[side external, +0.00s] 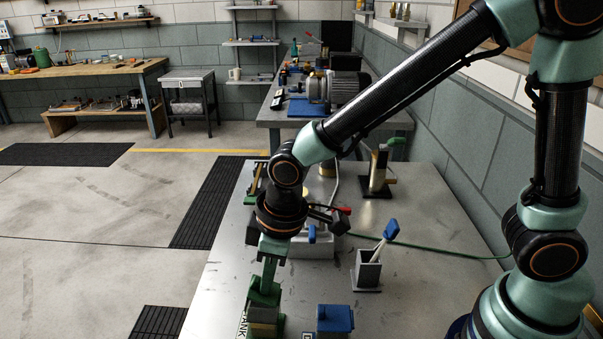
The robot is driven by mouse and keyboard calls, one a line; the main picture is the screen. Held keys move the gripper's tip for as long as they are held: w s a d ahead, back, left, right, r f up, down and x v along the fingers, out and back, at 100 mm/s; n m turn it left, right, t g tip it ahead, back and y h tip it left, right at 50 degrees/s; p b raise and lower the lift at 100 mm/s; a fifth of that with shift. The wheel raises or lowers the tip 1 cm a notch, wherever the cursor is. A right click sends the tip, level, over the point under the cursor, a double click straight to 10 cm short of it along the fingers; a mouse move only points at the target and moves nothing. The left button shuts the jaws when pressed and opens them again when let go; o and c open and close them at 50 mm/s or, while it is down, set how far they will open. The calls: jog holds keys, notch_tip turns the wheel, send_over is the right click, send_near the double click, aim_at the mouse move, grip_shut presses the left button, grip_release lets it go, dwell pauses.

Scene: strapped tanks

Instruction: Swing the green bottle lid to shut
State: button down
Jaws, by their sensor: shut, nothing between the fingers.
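A green-topped tank or bottle (264,315) stands at the front edge of the metal bench, with a label partly reading "TANK" on its left side. Its green upper parts (264,291) lie right below my gripper (269,272). My gripper points down and is shut, with nothing held. The green of the upright piece above the tank blends with my gripper, so I cannot tell how far the lid is open or whether my gripper touches it. The tank's lower part is cut off by the picture's bottom edge.
A blue-lidded tank (335,319) stands to the right. Behind it are a grey holder (367,271) with a blue-ended handle, a grey box (312,246) partly behind my wrist, and a green-handled fixture (379,178). The bench's right side (430,265) is mostly bare, crossed by a green hose.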

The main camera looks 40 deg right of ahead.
aim_at(256, 278)
jog(key=shift+w, duration=0.1)
dwell(0.3)
jog(key=shift+w+a+f, duration=0.25)
jog(key=shift+w+a, duration=0.1)
jog(key=shift+a, duration=0.05)
jog(key=shift+w+a, duration=0.1)
dwell(0.3)
jog(key=shift+w+a+f, duration=0.15)
jog(key=shift+w+f, duration=0.05)
jog(key=shift+r, duration=3)
